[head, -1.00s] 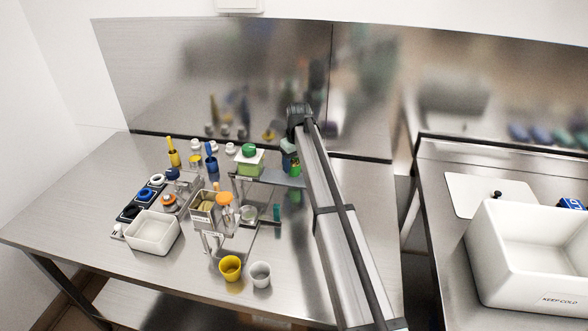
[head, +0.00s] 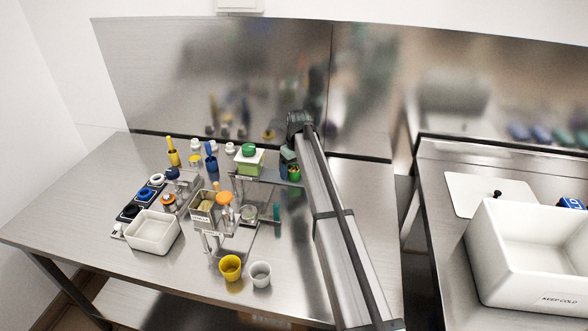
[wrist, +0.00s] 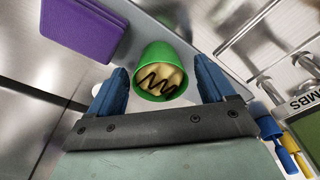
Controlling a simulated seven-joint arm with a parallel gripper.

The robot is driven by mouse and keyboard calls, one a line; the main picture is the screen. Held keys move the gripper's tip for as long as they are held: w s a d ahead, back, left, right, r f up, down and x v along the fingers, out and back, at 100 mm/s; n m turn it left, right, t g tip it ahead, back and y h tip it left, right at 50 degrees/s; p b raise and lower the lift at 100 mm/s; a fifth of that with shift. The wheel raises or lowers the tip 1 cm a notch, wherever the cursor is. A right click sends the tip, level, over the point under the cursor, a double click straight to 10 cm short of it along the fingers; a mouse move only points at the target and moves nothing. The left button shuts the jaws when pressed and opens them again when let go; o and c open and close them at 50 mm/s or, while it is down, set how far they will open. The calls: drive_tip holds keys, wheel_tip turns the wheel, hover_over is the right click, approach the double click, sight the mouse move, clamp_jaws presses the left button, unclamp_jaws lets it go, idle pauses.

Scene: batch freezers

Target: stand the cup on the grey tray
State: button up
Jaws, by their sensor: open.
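A green cup (head: 294,174) with a pale filling stands upright at the right end of a flat grey tray (head: 262,177), behind the metal rack. In the wrist view the green cup (wrist: 161,72) shows a cream filling with a dark zigzag on top. My gripper (wrist: 162,85) is open, with one blue finger on each side of the cup and a visible gap to each. In the head view my gripper (head: 288,156) is mostly hidden behind my arm. The cup's base is hidden, so its full contact with the tray cannot be told.
A yellow cup (head: 230,267) and a light grey cup (head: 260,274) stand at the bench's front. A white bin (head: 153,232) and several small containers are to the left. A green-lidded box (head: 248,158) stands left of the gripper. A purple block (wrist: 80,25) shows in the wrist view.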

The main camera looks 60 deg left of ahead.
sight(296, 180)
drive_tip(key=shift+r, duration=0.1)
wheel_tip(296, 180, up, 12)
drive_tip(key=d, duration=0.1)
drive_tip(key=shift+d, duration=0.2)
idle(0.3)
idle(0.4)
